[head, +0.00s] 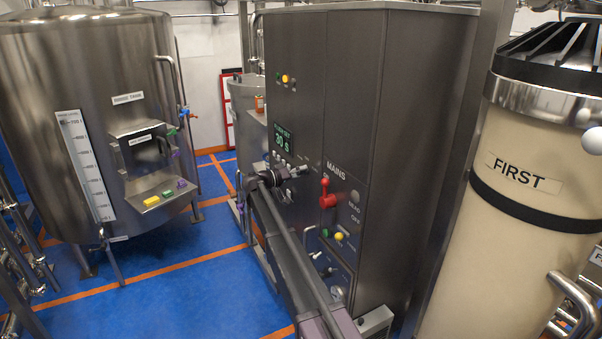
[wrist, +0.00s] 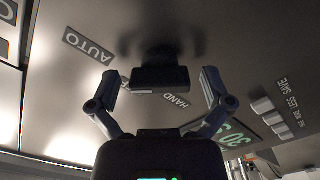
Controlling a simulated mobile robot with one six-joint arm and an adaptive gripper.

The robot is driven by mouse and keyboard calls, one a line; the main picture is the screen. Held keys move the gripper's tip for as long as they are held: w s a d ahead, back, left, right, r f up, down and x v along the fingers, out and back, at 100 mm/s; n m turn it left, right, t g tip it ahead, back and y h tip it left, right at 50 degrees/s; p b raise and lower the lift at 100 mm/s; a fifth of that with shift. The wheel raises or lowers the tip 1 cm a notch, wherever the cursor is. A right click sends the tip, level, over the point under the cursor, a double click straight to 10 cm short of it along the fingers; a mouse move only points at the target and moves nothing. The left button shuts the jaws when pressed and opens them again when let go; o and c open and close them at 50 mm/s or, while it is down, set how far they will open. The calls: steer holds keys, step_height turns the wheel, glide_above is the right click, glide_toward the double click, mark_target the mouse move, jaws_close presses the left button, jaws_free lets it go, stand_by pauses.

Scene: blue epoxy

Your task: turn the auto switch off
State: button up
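In the wrist view the auto switch (wrist: 160,76) is a black knob with a bar-shaped grip on the dark panel. The AUTO label (wrist: 88,46) is on its left and the HAND label (wrist: 177,100) is below it on the right; the picture looks turned over. My gripper (wrist: 160,82) is open, with one finger to each side of the knob and a clear gap on both sides. In the head view my gripper (head: 268,180) is at the cabinet front, below the display, and the switch cannot be made out behind it.
The grey cabinet (head: 400,140) carries a green display (head: 283,138), a red MAINS lever (head: 327,195) close right of my gripper, and several small buttons. A steel tank (head: 60,120) stands left and a cream vessel (head: 510,240) right. Blue floor (head: 200,290) is clear between.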

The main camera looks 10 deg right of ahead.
steer(key=c, duration=1)
steer(key=shift+n, duration=0.4)
steer(key=n, duration=0.8)
steer(key=o, duration=1.1)
